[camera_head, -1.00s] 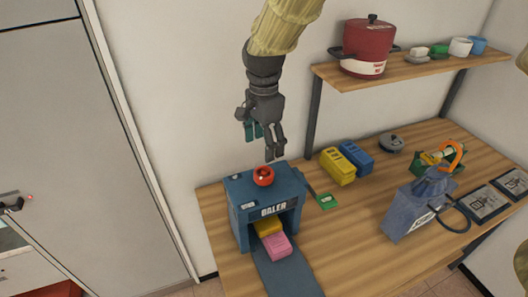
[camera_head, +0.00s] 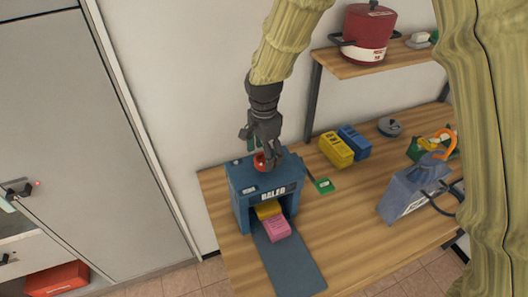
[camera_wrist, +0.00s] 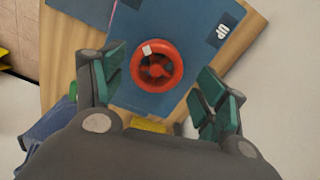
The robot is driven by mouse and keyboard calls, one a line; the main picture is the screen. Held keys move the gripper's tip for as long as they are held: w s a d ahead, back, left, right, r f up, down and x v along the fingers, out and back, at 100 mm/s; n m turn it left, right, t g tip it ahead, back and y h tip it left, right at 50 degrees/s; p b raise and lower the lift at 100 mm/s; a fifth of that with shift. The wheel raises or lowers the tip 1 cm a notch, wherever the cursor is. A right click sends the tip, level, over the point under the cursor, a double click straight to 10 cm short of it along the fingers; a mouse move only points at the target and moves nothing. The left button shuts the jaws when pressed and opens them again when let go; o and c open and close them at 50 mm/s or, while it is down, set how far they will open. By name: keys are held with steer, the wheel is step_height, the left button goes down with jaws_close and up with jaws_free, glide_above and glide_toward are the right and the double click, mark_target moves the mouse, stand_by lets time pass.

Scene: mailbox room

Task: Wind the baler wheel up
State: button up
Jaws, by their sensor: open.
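The blue baler (camera_head: 266,190) stands on the wooden table at its left end. Its red wheel (camera_head: 261,162) lies on top, and it shows whole in the wrist view (camera_wrist: 157,66) with a white mark on its upper left rim. A dark label reading "UP" (camera_wrist: 211,30) is on the baler top beside the wheel. My gripper (camera_head: 265,157) is just over the baler top, pointing down. In the wrist view its teal-padded fingers (camera_wrist: 159,93) are open and empty, apart on either side of the wheel's near edge. Whether they touch it I cannot tell.
Yellow and pink blocks (camera_head: 275,229) sit at the baler's mouth above a dark chute. A green card (camera_head: 324,185), yellow and blue blocks (camera_head: 345,147) and a grey-blue bag (camera_head: 405,195) are to the right. A shelf (camera_head: 380,59) holds a red pot. My arm hides the table's right end.

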steer(key=shift+s+f, duration=0.1)
steer(key=shift+s, duration=0.65)
steer(key=shift+f, duration=0.2)
steer(key=shift+w+f, duration=0.5)
steer(key=shift+w, duration=0.15)
steer(key=shift+s+r, duration=0.3)
steer(key=shift+s, duration=0.1)
steer(key=c, duration=0.7)
steer(key=shift+w, duration=0.1)
steer(key=c, duration=0.3)
